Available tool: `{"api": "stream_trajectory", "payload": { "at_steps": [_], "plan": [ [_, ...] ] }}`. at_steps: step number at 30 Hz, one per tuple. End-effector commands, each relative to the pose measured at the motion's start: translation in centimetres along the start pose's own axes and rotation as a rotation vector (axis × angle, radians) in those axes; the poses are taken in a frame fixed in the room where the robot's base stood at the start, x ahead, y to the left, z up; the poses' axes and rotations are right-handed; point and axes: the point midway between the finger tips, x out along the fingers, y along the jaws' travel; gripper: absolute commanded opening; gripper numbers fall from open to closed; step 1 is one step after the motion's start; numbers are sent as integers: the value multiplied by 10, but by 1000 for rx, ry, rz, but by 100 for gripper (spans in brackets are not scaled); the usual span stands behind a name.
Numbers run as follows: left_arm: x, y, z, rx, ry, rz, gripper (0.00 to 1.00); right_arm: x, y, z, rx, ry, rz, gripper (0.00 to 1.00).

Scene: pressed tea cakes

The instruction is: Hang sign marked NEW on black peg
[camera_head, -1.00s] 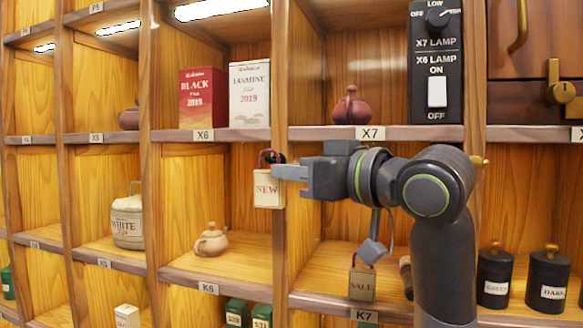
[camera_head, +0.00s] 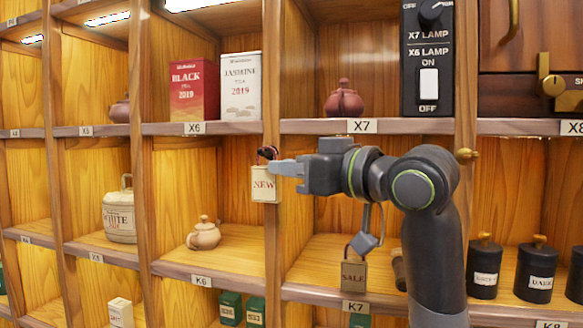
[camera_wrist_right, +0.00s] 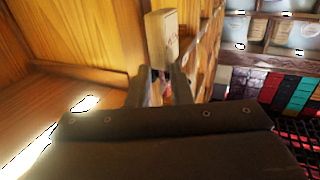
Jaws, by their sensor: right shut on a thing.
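The cream sign marked NEW (camera_head: 264,186) hangs upright at the divider edge between the X6 and X7 columns. Its dark red cord loop (camera_head: 262,153) rises above it. The black peg (camera_head: 270,152) shows as a small dark piece at the loop; I cannot tell whether the loop is around it or only beside it. My right gripper (camera_head: 282,168) comes from the right and is shut at the sign's top, around the cord end. In the right wrist view the fingertips (camera_wrist_right: 162,76) meet just below the pale sign (camera_wrist_right: 162,36). My left gripper is not in view.
A sign marked SALE (camera_head: 354,275) hangs below a grey piece (camera_head: 366,242) in the K7 compartment. A teapot (camera_head: 204,235) sits left in K6. Red (camera_head: 194,88) and white (camera_head: 241,86) tea boxes and a dark red teapot (camera_head: 343,101) stand above. Black canisters (camera_head: 485,268) stand right.

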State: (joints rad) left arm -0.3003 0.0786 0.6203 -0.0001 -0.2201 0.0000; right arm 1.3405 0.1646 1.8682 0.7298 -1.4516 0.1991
Motion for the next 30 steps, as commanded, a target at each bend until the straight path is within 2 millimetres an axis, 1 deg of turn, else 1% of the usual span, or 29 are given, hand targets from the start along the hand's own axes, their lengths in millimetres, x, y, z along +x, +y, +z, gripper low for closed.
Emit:
{"api": "stream_trajectory", "payload": {
  "at_steps": [4, 5, 10, 16, 24, 30],
  "plan": [
    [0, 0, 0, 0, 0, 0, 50, 0, 0, 0, 0, 1, 0, 0],
    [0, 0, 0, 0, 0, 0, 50, 0, 0, 0, 0, 1, 0, 21],
    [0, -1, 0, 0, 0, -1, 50, 0, 0, 0, 0, 1, 0, 44],
    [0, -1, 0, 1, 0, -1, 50, 0, 0, 0, 0, 1, 0, 44],
    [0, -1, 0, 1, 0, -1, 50, 0, 0, 0, 0, 0, 0, 80],
    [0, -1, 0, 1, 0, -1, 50, 0, 0, 0, 0, 0, 0, 81]
  ]
}}
